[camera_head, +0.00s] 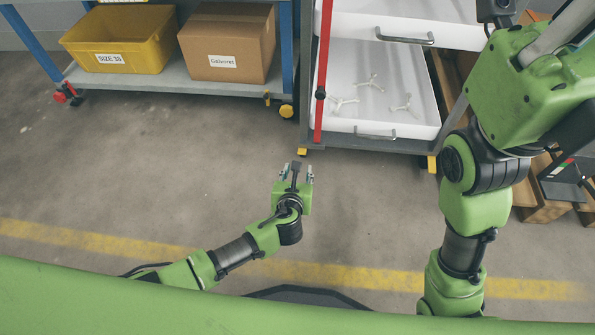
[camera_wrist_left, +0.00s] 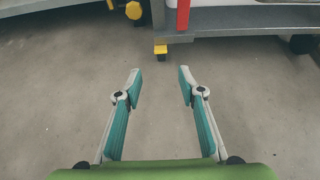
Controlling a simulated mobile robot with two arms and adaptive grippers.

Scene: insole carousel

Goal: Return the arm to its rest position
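My left arm reaches in from the bottom left of the head view. Its gripper (camera_head: 297,172) hangs over bare floor in front of the shelves. In the left wrist view the two teal-padded fingers of this gripper (camera_wrist_left: 159,77) are spread apart, with only floor between them, so it is open and empty. My right arm (camera_head: 475,175) rises on the right side of the head view and bends up towards the top right corner. Its gripper fingers do not show.
A shelf (camera_head: 180,82) at the top left holds a yellow bin (camera_head: 120,40) marked "SIZE 30" and a cardboard box (camera_head: 228,45) marked "Galvoret". A rack with white trays (camera_head: 385,115) stands beside it, several white pieces on the lower tray. Open floor (camera_head: 110,170) lies on the left.

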